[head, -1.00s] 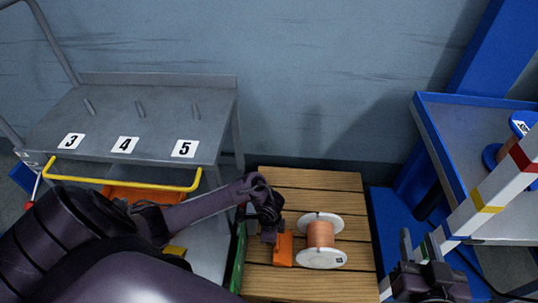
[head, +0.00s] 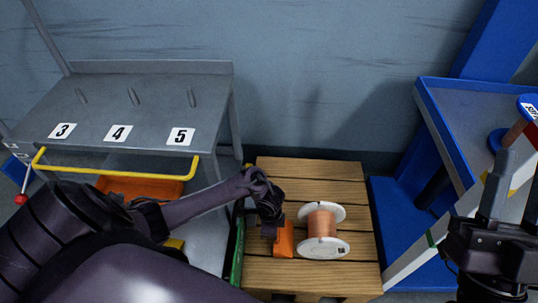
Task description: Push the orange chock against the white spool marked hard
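The orange chock (head: 285,241) lies on the wooden pallet (head: 310,175), just left of the spool. The spool (head: 323,224) has white flanges and copper-coloured winding, with a small dark mark on its near flange. The chock is very close to the near flange; I cannot tell whether they touch. My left gripper (head: 272,228) is at the chock's left side, pointing down. Its fingertips are largely hidden, so its opening and grip are unclear. My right gripper (head: 500,190) is raised at the right, away from chock and spool; its fingers overlap in view.
A grey cart (head: 130,95) with tags 3, 4 and 5 and a yellow handle (head: 115,174) stands left. A green edge (head: 237,255) borders the pallet's left side. A blue-framed bench (head: 465,115) with another spool stands right. The pallet behind the spool is clear.

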